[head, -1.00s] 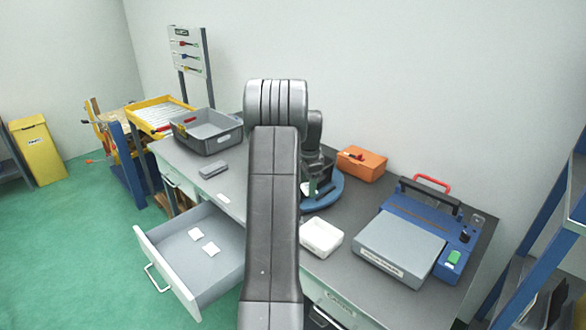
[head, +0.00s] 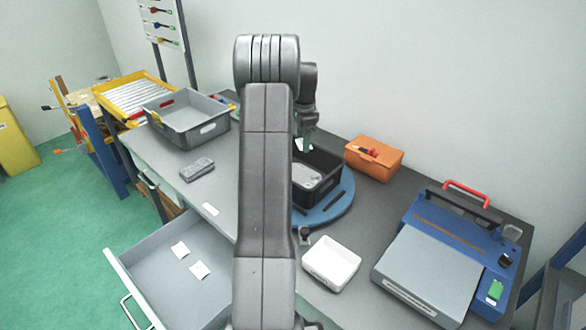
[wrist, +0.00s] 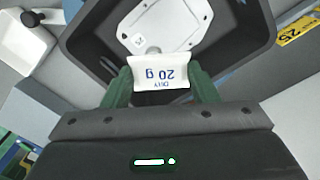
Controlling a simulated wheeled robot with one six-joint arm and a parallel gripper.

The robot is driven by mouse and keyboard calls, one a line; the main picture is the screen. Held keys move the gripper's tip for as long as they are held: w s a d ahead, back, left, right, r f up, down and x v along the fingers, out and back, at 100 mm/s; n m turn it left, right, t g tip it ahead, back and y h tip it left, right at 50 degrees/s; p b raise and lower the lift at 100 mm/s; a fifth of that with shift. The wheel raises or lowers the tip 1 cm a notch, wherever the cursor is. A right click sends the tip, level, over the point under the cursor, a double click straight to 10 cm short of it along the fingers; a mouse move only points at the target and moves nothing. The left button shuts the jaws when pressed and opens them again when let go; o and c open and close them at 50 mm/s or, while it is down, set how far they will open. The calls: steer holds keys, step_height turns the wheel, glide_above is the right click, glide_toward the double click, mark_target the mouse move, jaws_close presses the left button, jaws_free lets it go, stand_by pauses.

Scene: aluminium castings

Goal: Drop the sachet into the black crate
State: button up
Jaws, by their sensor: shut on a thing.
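My gripper (wrist: 160,84) is shut on a white sachet (wrist: 160,70) printed "DRY 20 g", pinched between its green fingers. In the head view my gripper (head: 306,143) hangs above the black crate (head: 330,165), partly hidden by my arm. In the wrist view the black crate (wrist: 240,42) lies below and beyond the sachet, which is over its interior near one side. A light grey casting (wrist: 185,14) lies inside the crate. The crate stands on a round blue turntable (head: 338,206).
Two white sachets (head: 180,249) lie apart in the open drawer (head: 150,270). A white tray (head: 331,262), an orange box (head: 374,158), a blue machine (head: 440,250) and a grey bin (head: 187,118) stand on the bench around the turntable.

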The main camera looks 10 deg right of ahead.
step_height(320, 180, down, 6)
steer(key=b, duration=0.3)
steer(key=shift+r, duration=0.25)
steer(key=shift+s, duration=0.1)
steer(key=o, duration=1)
steer(key=shift+o, duration=0.2)
steer(key=shift+r, duration=0.1)
step_height(320, 180, up, 14)
steer(key=shift+f+b, duration=0.15)
steer(key=shift+b, duration=0.75)
steer(key=shift+f, duration=0.1)
